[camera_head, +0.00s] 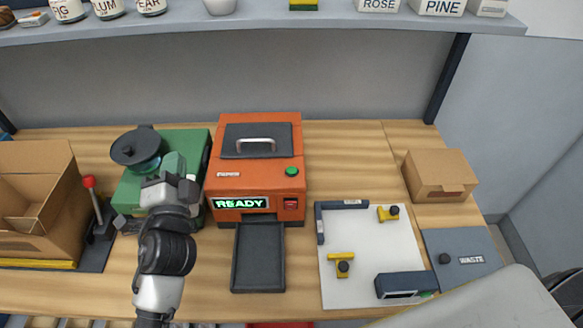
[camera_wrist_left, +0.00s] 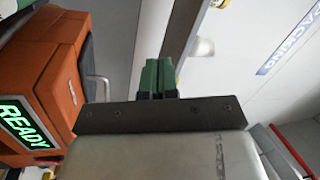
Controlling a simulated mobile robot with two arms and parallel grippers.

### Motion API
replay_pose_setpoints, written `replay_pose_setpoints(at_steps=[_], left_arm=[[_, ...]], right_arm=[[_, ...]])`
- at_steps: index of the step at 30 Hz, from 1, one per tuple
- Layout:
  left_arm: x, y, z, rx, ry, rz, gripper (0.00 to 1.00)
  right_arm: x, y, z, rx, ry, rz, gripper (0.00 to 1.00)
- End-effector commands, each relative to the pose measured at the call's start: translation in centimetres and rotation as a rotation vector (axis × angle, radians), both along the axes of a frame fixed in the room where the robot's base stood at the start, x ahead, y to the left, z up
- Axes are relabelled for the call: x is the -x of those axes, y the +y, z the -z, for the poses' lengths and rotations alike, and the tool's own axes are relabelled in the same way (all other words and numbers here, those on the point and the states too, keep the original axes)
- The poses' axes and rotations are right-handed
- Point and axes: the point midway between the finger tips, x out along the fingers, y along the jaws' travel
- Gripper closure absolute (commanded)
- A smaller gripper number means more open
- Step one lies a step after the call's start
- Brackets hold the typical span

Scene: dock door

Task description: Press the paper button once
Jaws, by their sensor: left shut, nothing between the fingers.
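The orange machine (camera_head: 255,180) stands at the middle of the bench, with a lit green READY display (camera_head: 240,203). A green round button (camera_head: 291,171) is on its top right and a red button (camera_head: 291,204) is on its front right. I cannot read which one is marked paper. My left gripper (camera_head: 173,163) is shut and empty, left of the orange machine, in front of the green machine (camera_head: 195,145), apart from both buttons. In the left wrist view its green fingers (camera_wrist_left: 160,78) are together, and the orange machine (camera_wrist_left: 45,85) shows at left. My right gripper is not in view.
A black tray (camera_head: 258,258) extends from the orange machine's front. An open cardboard box (camera_head: 40,200) and red-knobbed lever (camera_head: 90,183) stand at left. A white board (camera_head: 365,255) with yellow clamps lies at right, near a closed carton (camera_head: 438,175). A shelf (camera_head: 260,22) runs above.

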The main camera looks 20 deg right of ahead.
Motion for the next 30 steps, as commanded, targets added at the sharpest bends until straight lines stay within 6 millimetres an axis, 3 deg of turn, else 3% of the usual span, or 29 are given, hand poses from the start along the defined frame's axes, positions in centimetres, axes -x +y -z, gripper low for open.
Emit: replay_pose_setpoints(at_steps=[1, 6, 12, 16, 20, 24, 30], left_arm=[[-0.4, -1.7, -2.0, -0.071, -0.096, 0.042, 1.00], [0.1, -8.1, -7.6, -0.366, -0.439, 0.188, 1.00], [2.9, -16.8, -11.1, -0.824, -0.898, 0.387, 1.00], [4.6, -21.6, -10.5, -1.183, -1.192, 0.525, 1.00], [5.0, -24.3, -8.2, -1.567, -1.435, 0.665, 1.00], [3.7, -24.7, -5.7, -1.953, -1.596, 0.806, 1.00], [1.3, -23.3, -4.1, -2.319, -1.659, 0.950, 1.00]], right_arm=[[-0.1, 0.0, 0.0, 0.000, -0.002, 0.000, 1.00], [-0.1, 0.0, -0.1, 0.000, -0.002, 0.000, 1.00], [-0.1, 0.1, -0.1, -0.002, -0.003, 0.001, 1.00], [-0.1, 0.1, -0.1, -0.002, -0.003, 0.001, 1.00], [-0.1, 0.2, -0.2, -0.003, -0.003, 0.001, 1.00], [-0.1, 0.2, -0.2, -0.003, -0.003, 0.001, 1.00], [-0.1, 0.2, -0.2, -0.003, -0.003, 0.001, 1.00]])
